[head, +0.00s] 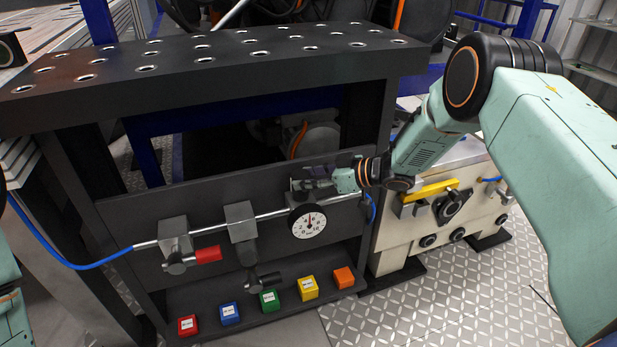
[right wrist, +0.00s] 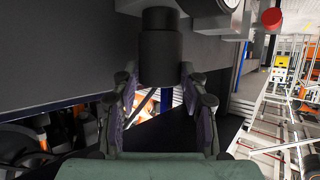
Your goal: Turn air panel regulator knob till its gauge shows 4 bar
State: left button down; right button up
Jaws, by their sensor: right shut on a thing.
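The regulator knob is a dark cylinder (right wrist: 158,55) at the top middle of the right wrist view. My right gripper (right wrist: 158,78) has a finger on each side of the knob's lower end and is shut on it. In the head view my right gripper (head: 312,184) reaches in from the right, just above the gauge, and mostly hides the knob. The round white gauge (head: 309,222) faces me on the panel (head: 140,220). Its red needle points about straight up; the numbers are too small to read surely. My left gripper is out of view.
A valve with a red handle (head: 207,254) and a grey block (head: 240,220) sit left along the pipe. Several coloured cubes, including a green one (head: 269,300), line the lower shelf. A perforated black tabletop (head: 210,62) overhangs the panel. A cream machine (head: 440,215) stands right.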

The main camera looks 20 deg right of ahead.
dwell(0.4)
jog(key=o, duration=1.1)
jog(key=shift+o, duration=0.2)
